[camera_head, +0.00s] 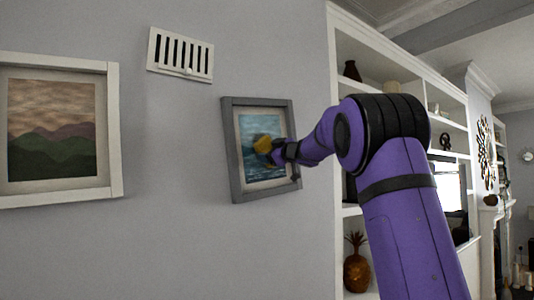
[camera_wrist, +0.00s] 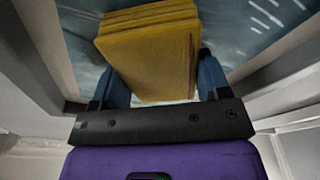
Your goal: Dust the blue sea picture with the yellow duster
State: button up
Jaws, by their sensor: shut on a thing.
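My gripper (camera_wrist: 155,82) is shut on the duster, with a blue finger on each side. I cannot tell for certain whether the duster touches the picture.
A second picture with green hills (camera_head: 52,130) hangs at the left in a white frame. A white slatted vent (camera_head: 180,55) is on the wall between them. White shelves (camera_head: 350,215) with a pineapple ornament (camera_head: 356,265) stand to the right, behind my arm.

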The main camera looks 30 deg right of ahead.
aim_at(260, 147)
jog(key=shift+w+d+r, duration=0.1)
jog(key=shift+d+r, duration=0.1)
jog(key=shift+d, duration=1)
jog(key=shift+d+r, duration=0.15)
jog(key=shift+d, duration=1.05)
jog(key=shift+w+a+r, duration=0.1)
jog(key=shift+a+r, duration=0.05)
jog(key=shift+r, duration=0.7)
jog(key=shift+s+a+f, duration=0.1)
jog(key=shift+a+f, duration=0.05)
jog(key=shift+a, duration=0.9)
jog(key=shift+s+a+f, duration=0.1)
jog(key=shift+a+f, duration=0.05)
jog(key=shift+a, duration=0.85)
jog(key=shift+s+a+f, duration=0.1)
jog(key=shift+a+f, duration=0.05)
jog(key=shift+a, duration=0.9)
jog(key=shift+w+a+f, duration=0.1)
jog(key=shift+a+f, duration=0.1)
jog(key=shift+a, duration=1.3)
jog(key=shift+a+r, duration=0.2)
jog(key=shift+r, duration=0.65)
jog(key=shift+w+d+r, duration=0.1)
jog(key=shift+d+r, duration=0.1)
jog(key=shift+d, duration=1.35)
jog(key=shift+d+r, duration=0.2)
jog(key=shift+d, duration=1.4)
jog(key=shift+w+d+r, duration=0.1)
jog(key=shift+d+r, duration=0.1)
jog(key=shift+d, duration=1.35)
